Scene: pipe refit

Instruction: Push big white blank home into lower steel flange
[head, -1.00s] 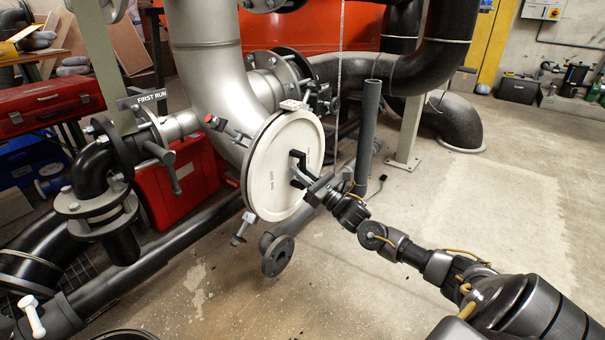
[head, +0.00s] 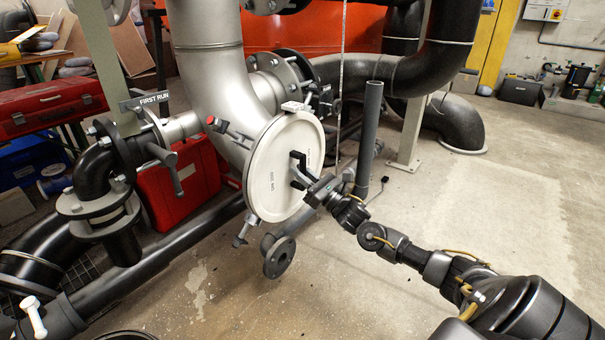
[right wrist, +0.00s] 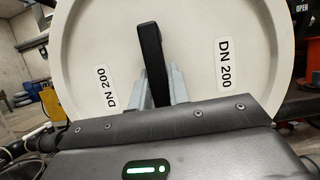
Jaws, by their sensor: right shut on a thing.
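The big white blank (head: 272,190) is a round disc at the open end of the large steel elbow pipe (head: 205,60), in the middle of the head view. It covers the lower steel flange, whose face is hidden behind it. My right gripper (head: 298,172) is shut on the blank's black handle. In the right wrist view the blank (right wrist: 205,45) fills the upper part, with "DN 200" labels either side of the black handle (right wrist: 151,60) between my fingers. I cannot tell whether a gap is left behind the disc. My left gripper is out of view.
Clamps (head: 240,236) stick out around the flange rim. A grey upright pipe (head: 369,135) stands just right of the blank, and a small dark pipe flange (head: 280,257) lies below it. A red case (head: 180,190) is behind left. The floor (head: 480,230) at right is clear.

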